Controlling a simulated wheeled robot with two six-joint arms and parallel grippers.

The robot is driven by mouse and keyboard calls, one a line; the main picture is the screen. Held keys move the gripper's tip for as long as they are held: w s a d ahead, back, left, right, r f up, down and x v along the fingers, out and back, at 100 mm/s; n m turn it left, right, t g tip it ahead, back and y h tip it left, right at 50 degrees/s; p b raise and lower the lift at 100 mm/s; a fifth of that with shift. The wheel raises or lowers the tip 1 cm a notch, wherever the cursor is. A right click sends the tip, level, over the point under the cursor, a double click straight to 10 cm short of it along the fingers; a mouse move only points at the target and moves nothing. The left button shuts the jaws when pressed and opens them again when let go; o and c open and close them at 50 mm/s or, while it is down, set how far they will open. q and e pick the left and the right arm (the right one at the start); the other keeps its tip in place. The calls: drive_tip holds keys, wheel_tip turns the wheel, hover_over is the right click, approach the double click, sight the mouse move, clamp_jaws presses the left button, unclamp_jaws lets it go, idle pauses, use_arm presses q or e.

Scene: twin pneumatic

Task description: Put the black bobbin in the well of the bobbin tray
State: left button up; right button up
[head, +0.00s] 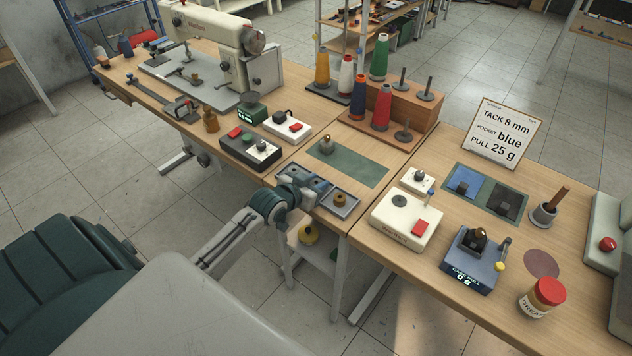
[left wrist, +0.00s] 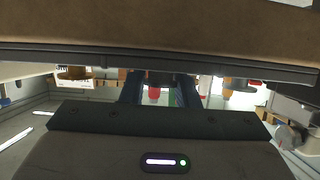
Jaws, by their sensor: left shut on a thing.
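The bobbin tray (head: 349,210) is a grey, compartmented tray at the front edge of the middle table. A brown bobbin (head: 340,199) sits in its right compartment. My left gripper (head: 311,186) reaches in from the front left, with its fingers over the left and middle part of the tray. In the left wrist view its two dark blue fingers (left wrist: 159,88) are shut on a small dark thing (left wrist: 159,77), which looks like the black bobbin. The gripper hides most of the bobbin in the head view. Whether it touches the tray I cannot tell. My right gripper is out of view.
A green mat (head: 350,163) with a small grey knobbed weight (head: 327,145) lies behind the tray. A black box with buttons (head: 250,149) stands to the left and a cream device (head: 405,219) to the right. A thread rack (head: 410,122) stands behind.

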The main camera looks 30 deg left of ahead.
use_arm(q)
drive_tip(key=o, duration=0.7)
drive_tip(key=shift+f, duration=0.1)
drive_tip(key=shift+c, duration=0.2)
drive_tip(key=v, duration=1.2)
drive_tip(key=shift+r+p, duration=0.2)
drive_tip(key=shift+p, duration=0.15)
